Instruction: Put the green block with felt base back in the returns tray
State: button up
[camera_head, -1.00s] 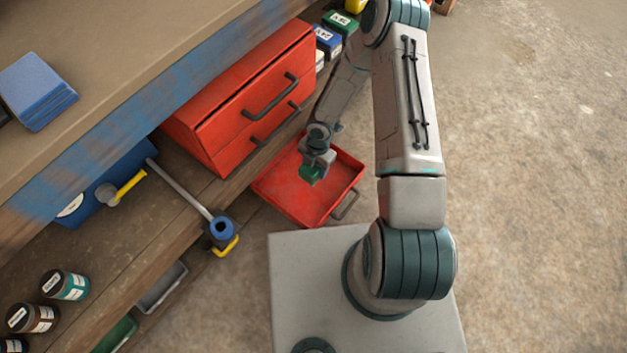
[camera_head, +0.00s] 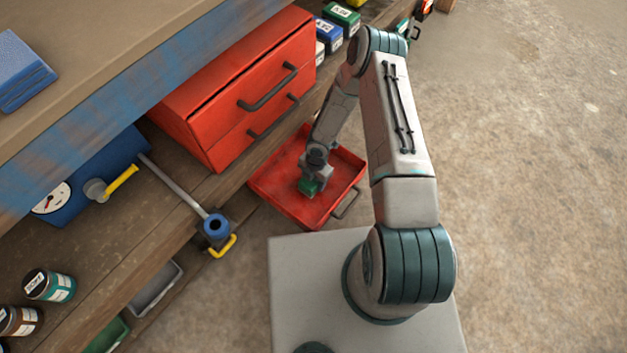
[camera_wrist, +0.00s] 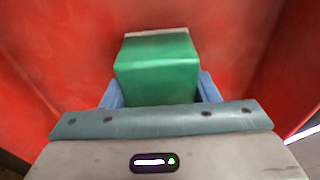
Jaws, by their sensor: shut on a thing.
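The green block (camera_head: 309,187) is between the jaws of my gripper (camera_head: 313,180), over the red tray (camera_head: 293,212) in the head view. In the wrist view the green block (camera_wrist: 157,72) sits between the two blue fingers of my gripper (camera_wrist: 155,92), with a pale strip along its far edge. Red surfaces (camera_wrist: 60,45) surround it there. My gripper is shut on the block. I cannot tell whether the block touches the tray floor. The tray looks otherwise empty where it shows.
A red drawer cabinet (camera_head: 235,95) with dark handles stands on the wooden shelf left of the tray. Small labelled boxes (camera_head: 330,34) stand behind. Concrete floor on the right is clear.

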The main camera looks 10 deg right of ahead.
jog(key=o, duration=1)
jog(key=shift+f, duration=0.1)
jog(key=shift+c, duration=0.2)
